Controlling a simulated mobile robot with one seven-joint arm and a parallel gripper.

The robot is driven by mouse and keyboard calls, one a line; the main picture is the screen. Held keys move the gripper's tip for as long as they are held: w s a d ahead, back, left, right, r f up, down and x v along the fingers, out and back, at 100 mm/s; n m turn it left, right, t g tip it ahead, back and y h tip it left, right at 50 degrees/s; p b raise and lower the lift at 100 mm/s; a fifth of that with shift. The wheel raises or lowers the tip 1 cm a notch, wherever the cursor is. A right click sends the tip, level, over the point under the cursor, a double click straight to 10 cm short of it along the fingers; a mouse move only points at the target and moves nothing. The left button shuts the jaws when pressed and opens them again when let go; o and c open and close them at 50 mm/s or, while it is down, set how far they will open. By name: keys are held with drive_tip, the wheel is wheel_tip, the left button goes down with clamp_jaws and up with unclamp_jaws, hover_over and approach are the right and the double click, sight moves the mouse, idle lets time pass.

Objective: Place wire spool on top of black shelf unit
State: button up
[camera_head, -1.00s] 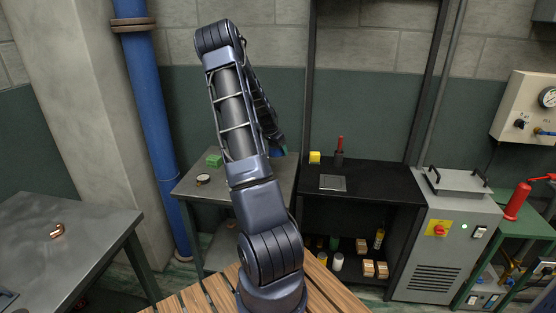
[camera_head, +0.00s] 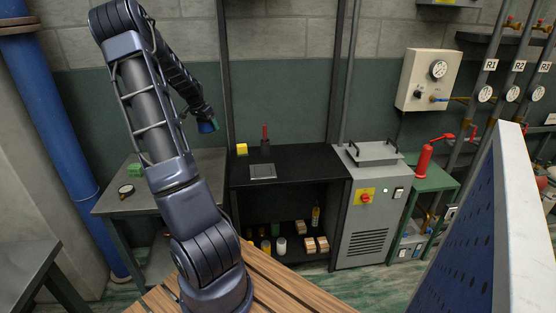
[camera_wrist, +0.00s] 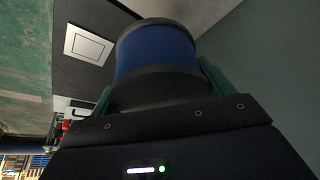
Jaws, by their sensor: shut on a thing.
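The wire spool (camera_wrist: 155,50) has a blue winding between dark flanges. In the wrist view it sits between the green fingers of my gripper (camera_wrist: 155,90), which is shut on it. In the head view the spool (camera_head: 207,127) is small and blue at the end of my arm, in the air left of and above the black shelf unit (camera_head: 310,165). The shelf unit's flat black top holds a yellow block (camera_head: 242,149), a grey square plate (camera_head: 262,171) and a red-handled tool (camera_head: 265,138). The front right part of the top is bare.
A grey table (camera_head: 200,168) with a green block (camera_head: 134,169) and a round gauge (camera_head: 126,190) stands left of the shelf unit. A grey machine (camera_head: 365,220) with a handled lid adjoins it on the right. A blue panel (camera_head: 465,260) stands at the far right.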

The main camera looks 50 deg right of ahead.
drive_tip(key=s+d+f+m+g, duration=0.1)
drive_tip(key=s+d+m, duration=0.1)
drive_tip(key=s+d, duration=1.25)
drive_tip(key=s+d+f+m+g, duration=0.1)
drive_tip(key=s+d+m, duration=0.1)
drive_tip(key=s+d, duration=1.25)
drive_tip(key=f, duration=0.6)
drive_tip(key=w+d+f, duration=0.1)
drive_tip(key=f, duration=0.6)
drive_tip(key=w+d+f, duration=0.1)
drive_tip(key=f, duration=0.5)
drive_tip(key=shift+w+d+f, duration=0.15)
drive_tip(key=shift+d+f, duration=0.05)
drive_tip(key=shift+f, duration=0.1)
drive_tip(key=shift+f, duration=0.1)
drive_tip(key=o, duration=1.3)
